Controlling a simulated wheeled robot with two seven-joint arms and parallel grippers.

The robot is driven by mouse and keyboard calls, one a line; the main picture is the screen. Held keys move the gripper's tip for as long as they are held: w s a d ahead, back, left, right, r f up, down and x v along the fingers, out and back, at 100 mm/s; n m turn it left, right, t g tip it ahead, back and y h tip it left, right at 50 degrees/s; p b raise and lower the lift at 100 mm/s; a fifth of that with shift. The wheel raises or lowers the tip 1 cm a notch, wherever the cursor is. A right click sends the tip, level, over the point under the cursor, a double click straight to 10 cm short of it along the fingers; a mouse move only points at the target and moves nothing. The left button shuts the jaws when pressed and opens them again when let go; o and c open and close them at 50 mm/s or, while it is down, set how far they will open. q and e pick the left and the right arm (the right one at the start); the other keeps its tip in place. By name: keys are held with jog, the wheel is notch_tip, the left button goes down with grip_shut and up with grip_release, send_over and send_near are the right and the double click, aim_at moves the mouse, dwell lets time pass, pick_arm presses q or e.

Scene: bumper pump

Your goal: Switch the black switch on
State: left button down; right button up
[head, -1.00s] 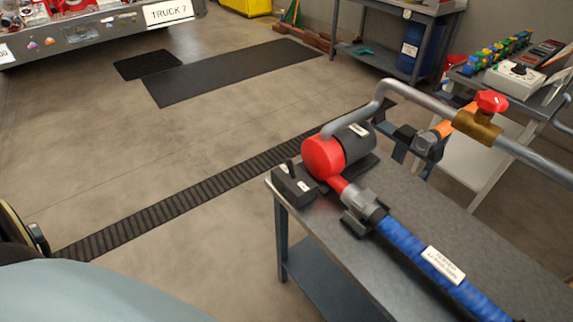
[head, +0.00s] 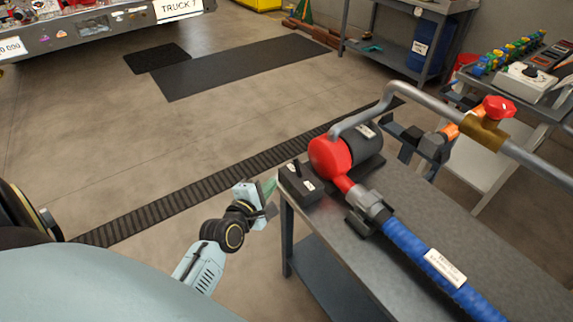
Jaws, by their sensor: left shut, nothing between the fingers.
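The black switch (head: 301,182) is a dark box with a small upright lever and white labels. It sits at the near left corner of the grey table (head: 345,228), beside the red and black pump (head: 330,157). My left gripper (head: 270,187) is shut and empty, just left of the switch box and the table's corner. A small gap seems to lie between its fingertips and the box; contact cannot be told for certain. My right gripper is not in view.
A blue hose (head: 425,255) runs from the pump along the table. A grey pipe with a red valve handle (head: 498,107) passes above the table's far side. A ribbed black floor strip (head: 200,190) lies behind my left arm.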

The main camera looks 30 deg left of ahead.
aim_at(287, 175)
pick_arm(q)
jog(key=shift+a+r, duration=0.1)
jog(key=shift+r, duration=0.35)
jog(key=shift+w, duration=0.15)
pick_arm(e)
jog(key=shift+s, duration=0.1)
